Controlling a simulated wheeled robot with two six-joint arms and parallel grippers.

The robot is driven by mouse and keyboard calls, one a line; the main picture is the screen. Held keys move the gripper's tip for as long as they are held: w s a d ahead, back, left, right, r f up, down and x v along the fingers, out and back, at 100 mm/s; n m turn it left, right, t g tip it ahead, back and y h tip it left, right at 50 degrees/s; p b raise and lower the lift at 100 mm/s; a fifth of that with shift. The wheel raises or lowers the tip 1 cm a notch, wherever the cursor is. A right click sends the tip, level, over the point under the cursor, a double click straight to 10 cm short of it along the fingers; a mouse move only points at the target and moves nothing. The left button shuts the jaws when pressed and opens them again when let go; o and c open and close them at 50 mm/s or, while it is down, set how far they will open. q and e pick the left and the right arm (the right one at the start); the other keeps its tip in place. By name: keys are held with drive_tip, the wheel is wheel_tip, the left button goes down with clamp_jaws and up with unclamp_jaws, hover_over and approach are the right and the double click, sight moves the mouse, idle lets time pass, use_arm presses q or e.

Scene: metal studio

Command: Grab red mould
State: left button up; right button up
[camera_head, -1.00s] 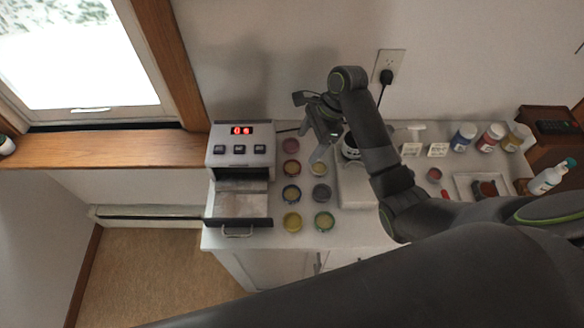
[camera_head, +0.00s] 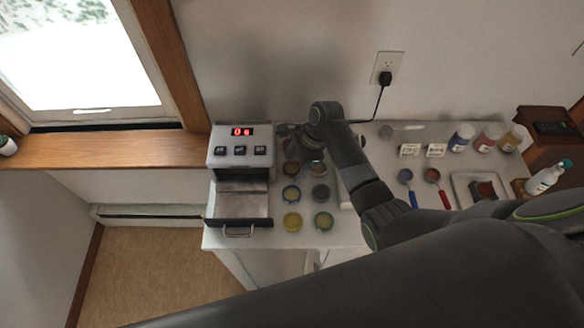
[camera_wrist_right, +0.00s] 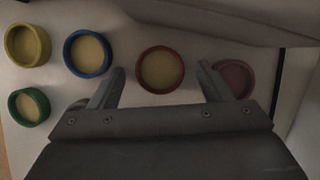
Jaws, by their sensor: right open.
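The red mould (camera_wrist_right: 160,69) is a round cup with a red rim and tan filling. In the right wrist view it lies in line with the gap between the fingertips of my right gripper (camera_wrist_right: 161,75), which is open and empty. In the head view the red mould (camera_head: 291,171) stands in the left column of moulds, and my right gripper (camera_head: 303,150) is over that area, partly covering the back moulds. I cannot tell the gripper's exact height above the mould. My left gripper is not in view.
A blue mould (camera_wrist_right: 87,53) and a pinkish mould (camera_wrist_right: 232,77) flank the red one closely. Yellow (camera_head: 292,222), green (camera_head: 324,221) and grey (camera_head: 320,194) moulds stand nearer the front. A machine with an open drawer (camera_head: 238,205) is at left. Bottles and spoons are at right.

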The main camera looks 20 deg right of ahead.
drive_tip(key=shift+c, duration=0.2)
drive_tip(key=c, duration=1)
drive_tip(key=shift+r, duration=0.15)
